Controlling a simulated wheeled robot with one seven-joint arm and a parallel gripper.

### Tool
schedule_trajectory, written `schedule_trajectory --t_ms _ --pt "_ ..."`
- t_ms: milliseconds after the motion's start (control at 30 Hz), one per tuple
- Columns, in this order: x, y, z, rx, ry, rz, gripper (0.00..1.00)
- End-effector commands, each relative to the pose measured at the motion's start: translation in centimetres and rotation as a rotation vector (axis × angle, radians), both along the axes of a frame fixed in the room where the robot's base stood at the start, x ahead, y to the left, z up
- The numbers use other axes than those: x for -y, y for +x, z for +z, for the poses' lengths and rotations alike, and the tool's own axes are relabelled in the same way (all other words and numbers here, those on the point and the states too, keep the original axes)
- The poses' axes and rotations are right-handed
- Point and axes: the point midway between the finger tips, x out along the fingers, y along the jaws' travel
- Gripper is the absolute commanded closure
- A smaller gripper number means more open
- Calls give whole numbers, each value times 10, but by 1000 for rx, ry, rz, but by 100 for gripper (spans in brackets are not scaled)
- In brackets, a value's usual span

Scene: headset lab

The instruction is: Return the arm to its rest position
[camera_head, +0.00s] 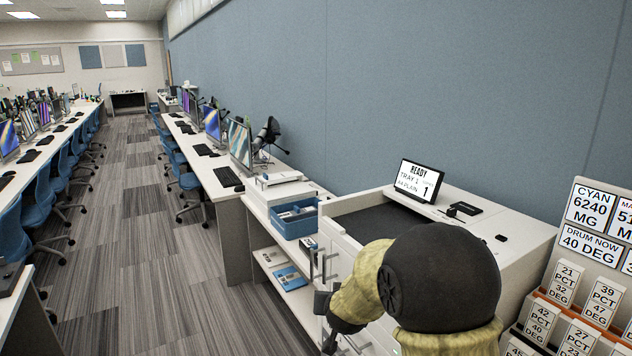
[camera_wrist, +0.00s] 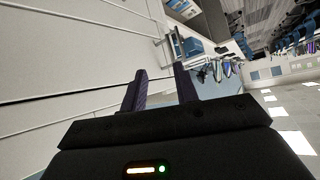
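My gripper (camera_wrist: 160,84) shows in the wrist view with two dark fingers standing apart and nothing between them. It is open and empty, beside the pale panels on the left of that view. In the head view my arm, with a large black joint and tan covers, is bent in front of the white printer (camera_head: 530,232). A dark end of the arm hangs low beside the printer's front; the fingertips cannot be made out there.
The printer's display (camera_head: 418,181) reads READY, TRAY 1. A blue bin (camera_head: 294,222) stands on a shelf unit left of the printer. A label rack (camera_head: 596,250) stands close at the right. The carpeted aisle (camera_head: 135,220) between desk rows is clear.

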Motion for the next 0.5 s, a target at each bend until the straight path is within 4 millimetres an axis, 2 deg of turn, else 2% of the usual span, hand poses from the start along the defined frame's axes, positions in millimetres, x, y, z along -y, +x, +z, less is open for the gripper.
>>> schedule_trajectory --t_ms 33,300,400,500 --pt "15 -25 12 -66 4 14 70" --pt "75 -178 16 -474 -21 60 70" --pt "92 -227 17 -596 -43 55 70" --pt "102 -258 16 -671 -59 48 70"
